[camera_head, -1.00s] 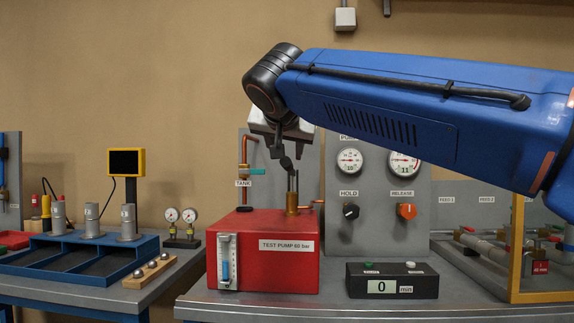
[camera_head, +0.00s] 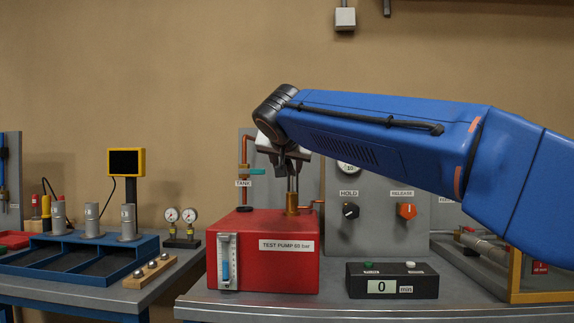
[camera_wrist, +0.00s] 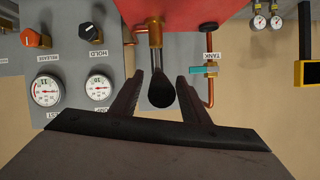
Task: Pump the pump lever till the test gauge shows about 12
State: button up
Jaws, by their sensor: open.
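The red test pump (camera_head: 262,262) stands on the bench. Its lever shows as thin upright metal rods (camera_head: 293,184) above a brass fitting (camera_head: 292,204). In the wrist view, which is upside down, the lever's black grip (camera_wrist: 161,92) lies between my open fingers, with gaps on both sides. My gripper (camera_head: 288,165) is at the lever's top and hides the grip in the head view; its fingers also show in the wrist view (camera_wrist: 161,84). Two gauges show in the wrist view, above RELEASE (camera_wrist: 46,88) and above HOLD (camera_wrist: 97,88). Their needles are too small to read surely.
The grey panel carries a black HOLD knob (camera_head: 350,211) and an orange RELEASE knob (camera_head: 406,211). A timer (camera_head: 391,283) reads 0 min. A copper TANK pipe with a teal valve handle (camera_head: 256,171) stands close left of my gripper.

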grip_shut()
jog(key=shift+t, duration=0.9)
jog(key=shift+s+f, duration=0.15)
jog(key=shift+f, duration=2.2)
grip_release()
jog(key=v, duration=1.7)
jog(key=shift+s, duration=0.25)
